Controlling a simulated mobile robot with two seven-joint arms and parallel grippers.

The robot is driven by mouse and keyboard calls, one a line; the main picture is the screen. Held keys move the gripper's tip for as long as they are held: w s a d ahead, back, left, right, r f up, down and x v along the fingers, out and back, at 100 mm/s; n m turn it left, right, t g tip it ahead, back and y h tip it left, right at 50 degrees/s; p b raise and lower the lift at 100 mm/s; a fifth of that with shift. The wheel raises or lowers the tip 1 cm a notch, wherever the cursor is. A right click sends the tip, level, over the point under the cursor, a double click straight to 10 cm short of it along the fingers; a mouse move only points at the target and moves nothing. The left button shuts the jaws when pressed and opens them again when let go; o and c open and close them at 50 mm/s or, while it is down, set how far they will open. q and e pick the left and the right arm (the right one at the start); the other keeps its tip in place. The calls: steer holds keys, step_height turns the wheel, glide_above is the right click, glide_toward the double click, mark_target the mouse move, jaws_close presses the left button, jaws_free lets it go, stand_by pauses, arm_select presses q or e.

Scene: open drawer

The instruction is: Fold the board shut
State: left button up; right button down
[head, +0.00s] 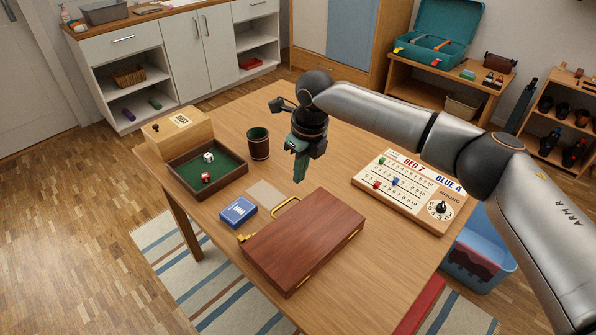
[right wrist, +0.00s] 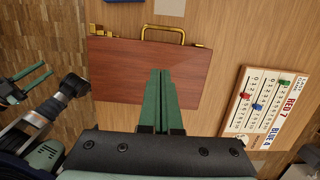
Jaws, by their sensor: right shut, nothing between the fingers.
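The board is a reddish-brown wooden case (head: 305,240) with a brass handle and brass fittings. It lies flat on the table and looks folded shut, its two halves together. It also shows in the right wrist view (right wrist: 125,70), handle at the top. My right gripper (head: 299,180) is shut and empty, pointing down above the table, just beyond the case's far edge in the head view; it seems apart from the case. Its green fingers (right wrist: 161,75) cover part of the case in the right wrist view. My left gripper (right wrist: 38,80) shows only there, at the left, fingers apart and empty.
On the table (head: 345,285) stand a green-lined dice tray (head: 178,168), a wooden box (head: 180,130), a dice cup (head: 258,143), a blue card box (head: 238,211) and a scoreboard (head: 410,188). A blue bin (head: 480,262) stands on the floor at right.

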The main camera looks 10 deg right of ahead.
steer(key=shift+w+a+f, duration=0.1)
steer(key=shift+w+f, duration=0.05)
steer(key=shift+w, duration=0.1)
stand_by(0.6)
